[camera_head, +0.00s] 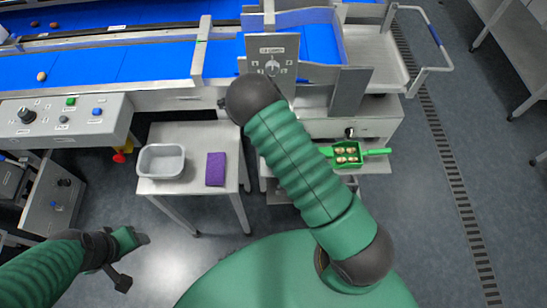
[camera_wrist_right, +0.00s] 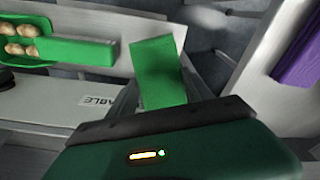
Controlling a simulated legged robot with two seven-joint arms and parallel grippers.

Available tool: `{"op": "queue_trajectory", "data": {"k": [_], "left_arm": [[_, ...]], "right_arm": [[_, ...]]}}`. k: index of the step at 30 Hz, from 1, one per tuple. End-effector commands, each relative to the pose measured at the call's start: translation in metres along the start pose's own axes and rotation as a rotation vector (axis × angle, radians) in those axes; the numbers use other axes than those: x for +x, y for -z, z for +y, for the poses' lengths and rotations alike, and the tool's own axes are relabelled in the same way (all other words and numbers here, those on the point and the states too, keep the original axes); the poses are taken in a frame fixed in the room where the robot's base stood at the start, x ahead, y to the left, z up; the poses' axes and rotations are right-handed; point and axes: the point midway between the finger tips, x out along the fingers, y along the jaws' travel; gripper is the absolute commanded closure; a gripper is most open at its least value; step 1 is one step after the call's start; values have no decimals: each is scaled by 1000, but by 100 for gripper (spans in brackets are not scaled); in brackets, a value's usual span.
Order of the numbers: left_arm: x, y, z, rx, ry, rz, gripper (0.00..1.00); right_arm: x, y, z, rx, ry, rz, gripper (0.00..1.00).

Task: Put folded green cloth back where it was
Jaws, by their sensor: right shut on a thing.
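The folded green cloth (camera_wrist_right: 158,68) shows in the right wrist view, between the fingers of my right gripper (camera_wrist_right: 160,92), which is shut on it. Beneath and beside it are pale metal surfaces; I cannot tell whether it touches them. In the head view my right arm hides the right gripper and the cloth. My left gripper (camera_head: 135,261) is empty at the lower left, its fingers apart, above the floor.
A small metal table (camera_head: 197,133) bears a grey tub (camera_head: 161,174) and a purple cloth (camera_head: 215,169), also at right in the wrist view (camera_wrist_right: 299,58). Blue conveyors (camera_head: 150,62) run behind.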

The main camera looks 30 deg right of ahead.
Motion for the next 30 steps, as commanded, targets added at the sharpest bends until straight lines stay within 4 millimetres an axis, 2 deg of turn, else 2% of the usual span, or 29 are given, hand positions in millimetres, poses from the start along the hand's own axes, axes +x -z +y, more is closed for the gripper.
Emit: {"op": "queue_trajectory", "data": {"k": [1,6,14,20,26,27,30], "left_arm": [[4,-1,0,0,0,0,38],[9,-2,0,0,0,0,38],[12,-3,0,1,0,0,38],[16,-4,0,0,0,0,38],[16,-4,0,0,0,0,38],[16,-4,0,0,0,0,38],[16,-4,0,0,0,0,38]], "right_arm": [[12,-2,2,3,1,-2,100],[43,-6,5,4,4,-1,100],[66,-9,3,3,3,0,100],[100,-14,1,3,3,-2,100],[105,-15,1,1,6,-5,100],[105,-15,0,1,6,-6,37],[105,-14,1,1,6,-4,24]]}}
